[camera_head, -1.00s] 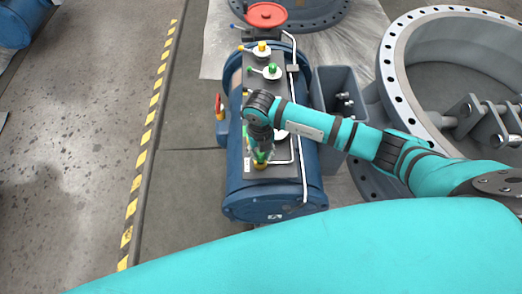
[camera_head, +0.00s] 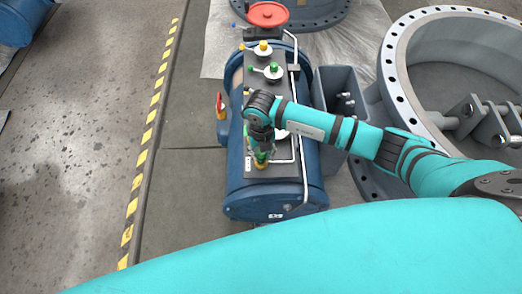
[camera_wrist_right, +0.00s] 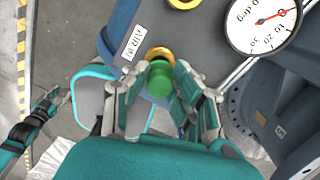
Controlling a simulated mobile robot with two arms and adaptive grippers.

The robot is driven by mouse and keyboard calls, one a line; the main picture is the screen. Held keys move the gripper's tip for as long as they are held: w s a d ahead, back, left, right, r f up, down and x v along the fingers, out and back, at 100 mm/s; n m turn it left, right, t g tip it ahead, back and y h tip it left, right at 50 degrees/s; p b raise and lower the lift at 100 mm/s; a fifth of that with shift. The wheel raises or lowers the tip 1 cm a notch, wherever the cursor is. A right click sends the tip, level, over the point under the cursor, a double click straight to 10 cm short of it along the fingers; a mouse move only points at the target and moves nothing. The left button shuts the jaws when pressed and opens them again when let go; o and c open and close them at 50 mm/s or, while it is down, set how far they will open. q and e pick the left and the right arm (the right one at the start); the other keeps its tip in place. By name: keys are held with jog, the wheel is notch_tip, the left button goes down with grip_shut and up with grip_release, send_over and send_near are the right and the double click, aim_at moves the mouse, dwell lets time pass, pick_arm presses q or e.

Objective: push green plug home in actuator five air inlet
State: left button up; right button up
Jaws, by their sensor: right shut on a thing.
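The green plug (camera_wrist_right: 159,80) is between the two fingers of my right gripper (camera_wrist_right: 160,92) in the right wrist view. The fingers are shut on its sides. The brass ring of the air inlet (camera_wrist_right: 158,54) shows just beyond the plug, beside the "AIR IN" label (camera_wrist_right: 134,43). I cannot tell how deep the plug sits in it. In the head view my right gripper (camera_head: 261,153) points down at the near end of the blue actuator (camera_head: 262,194). What looks like my left gripper (camera_wrist_right: 48,104) shows at the left of the wrist view; its fingers are unclear.
A dial gauge (camera_wrist_right: 262,22) and a second brass fitting (camera_wrist_right: 183,2) are near the inlet. White piping (camera_head: 302,165) runs along the actuator's right side. A large grey valve ring (camera_head: 397,55) stands to the right.

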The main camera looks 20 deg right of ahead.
jog(key=shift+f+b, duration=0.75)
jog(key=shift+f, duration=0.3)
dwell(1.7)
jog(key=o, duration=1.5)
jog(key=shift+c, duration=0.2)
jog(key=shift+r+p, duration=3.15)
jog(key=shift+r, duration=0.65)
